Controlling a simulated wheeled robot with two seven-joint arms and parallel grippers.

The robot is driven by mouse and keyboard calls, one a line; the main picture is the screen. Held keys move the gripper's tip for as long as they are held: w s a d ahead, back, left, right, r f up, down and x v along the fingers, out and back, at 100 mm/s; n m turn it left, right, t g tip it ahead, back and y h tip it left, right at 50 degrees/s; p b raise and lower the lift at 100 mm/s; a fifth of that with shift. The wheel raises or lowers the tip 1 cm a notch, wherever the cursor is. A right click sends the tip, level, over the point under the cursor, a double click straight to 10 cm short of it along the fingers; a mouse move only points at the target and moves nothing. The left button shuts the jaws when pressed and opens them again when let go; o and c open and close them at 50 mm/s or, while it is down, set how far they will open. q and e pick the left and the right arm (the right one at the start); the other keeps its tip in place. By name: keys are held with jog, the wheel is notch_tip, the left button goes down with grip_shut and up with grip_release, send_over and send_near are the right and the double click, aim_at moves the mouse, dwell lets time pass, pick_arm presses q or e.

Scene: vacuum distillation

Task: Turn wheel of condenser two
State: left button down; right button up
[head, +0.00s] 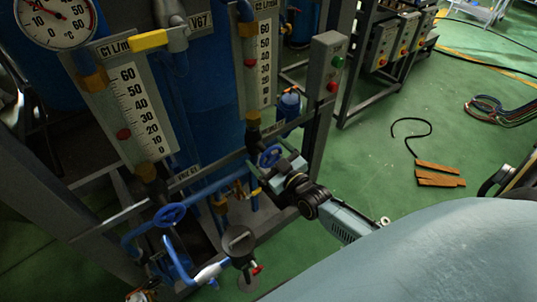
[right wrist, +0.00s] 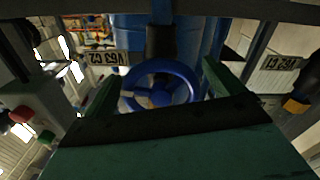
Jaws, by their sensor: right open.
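The wheel of condenser two is a blue handwheel (head: 268,157) low on the rack, below the right-hand flow gauge (head: 264,62). My right gripper (head: 280,165) is right at it, partly covering its right side. In the right wrist view the blue wheel (right wrist: 184,77) lies between my two open green fingers (right wrist: 160,85), with the label "V63 C2" (right wrist: 108,59) beside it. I cannot tell whether the fingers touch the rim. A second blue wheel (head: 169,215), under the C1 gauge (head: 138,105), stands apart to the left. My left gripper is out of view.
A grey switch box (head: 326,68) with green and red buttons is on the rack post above my right gripper. Blue pipes and a dark round valve fitting (head: 238,241) stand in front below. Green floor (head: 385,165) is mostly clear to the right, with a cable and brown pieces (head: 438,175).

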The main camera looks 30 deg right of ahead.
jog(key=c, duration=1)
jog(key=shift+m, duration=0.4)
jog(key=m, duration=0.3)
jog(key=shift+a+m, duration=0.1)
jog(key=shift+m, duration=0.3)
jog(key=m, duration=0.3)
jog(key=shift+m, duration=0.3)
jog(key=m, duration=0.4)
jog(key=shift+a, duration=0.15)
jog(key=shift+r+m+b, duration=0.1)
jog(key=shift+m+b, duration=0.4)
jog(key=shift+m, duration=1.4)
